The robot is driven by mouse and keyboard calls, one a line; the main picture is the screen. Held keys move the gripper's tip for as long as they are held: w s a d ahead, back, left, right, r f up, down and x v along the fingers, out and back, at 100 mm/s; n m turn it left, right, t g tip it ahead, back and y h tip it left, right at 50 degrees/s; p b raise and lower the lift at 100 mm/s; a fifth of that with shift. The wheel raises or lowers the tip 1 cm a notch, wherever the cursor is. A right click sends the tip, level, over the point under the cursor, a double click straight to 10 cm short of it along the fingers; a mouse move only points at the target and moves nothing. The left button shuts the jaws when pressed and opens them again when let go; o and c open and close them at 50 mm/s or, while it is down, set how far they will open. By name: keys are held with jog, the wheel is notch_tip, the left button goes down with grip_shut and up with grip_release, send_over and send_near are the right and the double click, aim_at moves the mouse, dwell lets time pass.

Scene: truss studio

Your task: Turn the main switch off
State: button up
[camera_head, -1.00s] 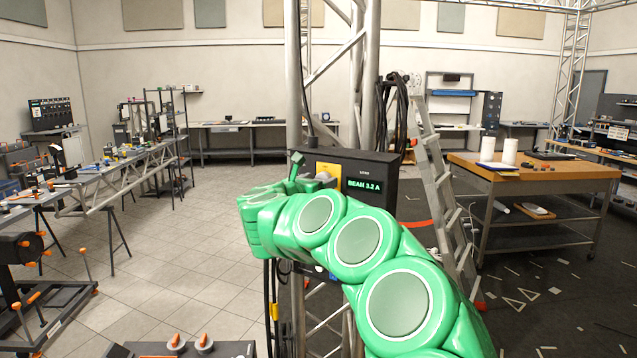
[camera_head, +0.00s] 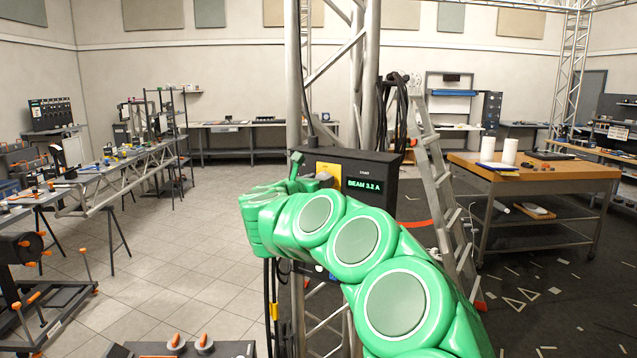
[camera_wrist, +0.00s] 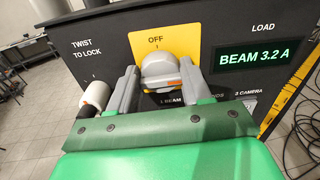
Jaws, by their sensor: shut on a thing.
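The main switch is a grey rotary knob (camera_wrist: 158,66) on a yellow plate (camera_wrist: 196,42), with OFF printed above it. My gripper (camera_wrist: 159,76) has one grey finger on each side of the knob and is shut on it. Orange marks show low on the knob; its exact angle is partly hidden by my gripper. The black switch box (camera_head: 376,166) hangs on the truss in the head view, and its green display (camera_wrist: 264,53) reads BEAM 3.2 A. In the head view my arm hides most of my gripper and the lower box.
A pale twist-lock connector (camera_wrist: 96,95) sits close left of my left finger. Black cables (camera_head: 392,105) hang beside the box. A ladder (camera_head: 440,190) and a wooden-topped bench (camera_head: 540,172) stand to the right. Tiled floor (camera_head: 190,240) is open to the left.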

jog(key=shift+w+a+f+n, duration=0.1)
jog(key=shift+n, duration=2.8)
jog(key=shift+s+a+f+n, duration=0.1)
jog(key=shift+n, duration=2.8)
jog(key=shift+w+a+f+n, duration=0.1)
jog(key=shift+n, duration=2.8)
jog(key=o, duration=1.1)
jog(key=shift+d, duration=0.1)
jog(key=shift+c, duration=0.2)
jog(key=v, duration=0.8)
